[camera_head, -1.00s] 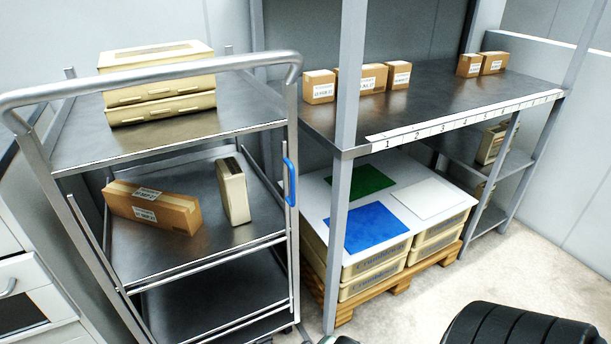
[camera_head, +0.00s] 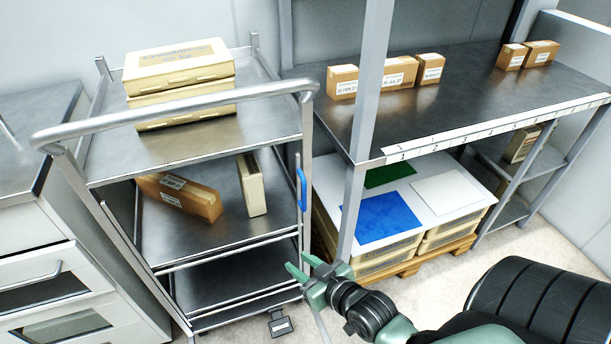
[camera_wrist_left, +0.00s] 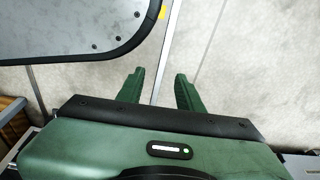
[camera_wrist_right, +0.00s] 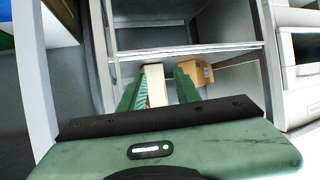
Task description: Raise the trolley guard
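The steel trolley (camera_head: 140,150) stands at the left with its push bar (camera_head: 180,115) across the near top. A blue grip (camera_head: 301,190) sits on its right front post. Thin rails (camera_head: 230,248) run along the front edge of the middle shelf; I cannot tell for sure which part is the guard. My right gripper (camera_head: 300,266) is open and empty, low in front of the trolley's right front corner, below the blue grip. In the right wrist view its fingers (camera_wrist_right: 158,88) point at the shelf. My left gripper (camera_wrist_left: 160,85) is open and empty above floor.
Two cream cases (camera_head: 185,85) lie on the trolley top. A brown carton (camera_head: 180,196) and a cream case (camera_head: 251,184) are on the middle shelf. A rack (camera_head: 470,95) stands right of the trolley, with a loaded pallet (camera_head: 400,268) beneath. A drawer cabinet (camera_head: 60,280) is left.

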